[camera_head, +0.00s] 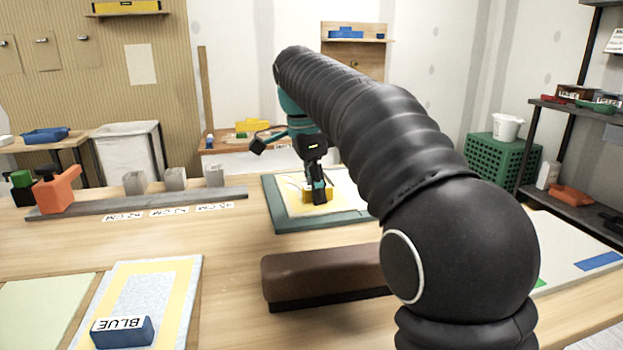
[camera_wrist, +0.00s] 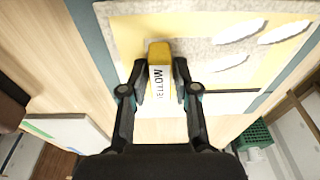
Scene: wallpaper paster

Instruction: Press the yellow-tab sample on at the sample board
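The yellow tab (camera_wrist: 159,52), labelled YELLOW, sits between the two fingers of my gripper (camera_wrist: 160,68), which look closed against its sides. In the head view the yellow tab (camera_head: 322,196) is below my gripper (camera_head: 318,190), at the sample board (camera_head: 270,222) with a dark teal edge. A pale yellow sheet (camera_wrist: 128,35) lies there, with white patches and speckled grey areas around it. The tab stands over the sheet; I cannot tell whether the sample is pressed flat. My arm hides the right part of the board in the head view.
A brown padded block (camera_head: 320,280) lies in front of the board. A sample with a blue tab (camera_head: 122,332) lies at front left. A grey bar (camera_head: 100,207) with several blocks and an orange clamp (camera_head: 56,190) stands at back left. Bare tabletop lies between them.

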